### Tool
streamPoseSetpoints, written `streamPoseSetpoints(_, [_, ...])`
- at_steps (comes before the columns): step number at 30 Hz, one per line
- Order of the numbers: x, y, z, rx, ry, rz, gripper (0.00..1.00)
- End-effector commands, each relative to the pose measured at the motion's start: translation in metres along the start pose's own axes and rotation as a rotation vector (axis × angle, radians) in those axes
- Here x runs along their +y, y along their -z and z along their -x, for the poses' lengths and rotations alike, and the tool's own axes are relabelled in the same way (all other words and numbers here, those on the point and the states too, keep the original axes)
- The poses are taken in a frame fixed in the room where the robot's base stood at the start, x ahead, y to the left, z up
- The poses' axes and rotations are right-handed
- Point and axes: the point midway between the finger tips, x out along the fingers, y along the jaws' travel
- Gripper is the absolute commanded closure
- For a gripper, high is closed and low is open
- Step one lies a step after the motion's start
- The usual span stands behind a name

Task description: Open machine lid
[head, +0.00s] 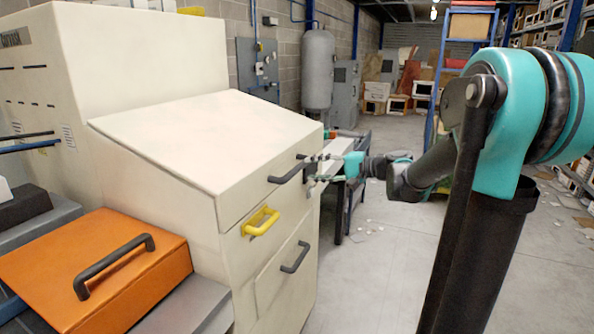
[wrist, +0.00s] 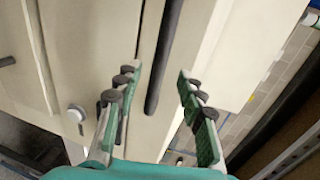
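The cream machine (head: 75,50) has a sloped cream lid (head: 205,135) that sits closed, with a dark bar handle (head: 285,174) on its front face. My gripper (head: 314,168) is at the right end of this handle, coming from the right. In the wrist view, my gripper (wrist: 156,84) is open, and a dark bar handle (wrist: 166,50) runs between its spread fingers. Neither finger visibly touches the bar. How deep the bar lies between the fingers I cannot tell.
Below the lid are a yellow handle (head: 261,221) and a drawer-like panel with a dark handle (head: 295,257). An orange cover (head: 95,265) with its own handle is at the lower left. A blue-framed table (head: 350,190) stands behind my gripper. The floor (head: 385,260) at right is mostly clear.

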Motion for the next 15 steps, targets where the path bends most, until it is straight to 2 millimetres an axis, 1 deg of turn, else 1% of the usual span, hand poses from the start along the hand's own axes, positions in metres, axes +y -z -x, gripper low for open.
streamPoseSetpoints(1, [0.0, -0.002, -0.011, -0.005, 0.0, 0.001, 0.61])
streamPoseSetpoints(6, [0.0, -0.001, -0.04, -0.003, 0.0, 0.001, 0.61])
streamPoseSetpoints(9, [0.0, -0.001, -0.053, -0.002, -0.001, 0.001, 0.61])
streamPoseSetpoints(15, [0.0, -0.001, -0.065, 0.0, 0.0, 0.0, 0.61])
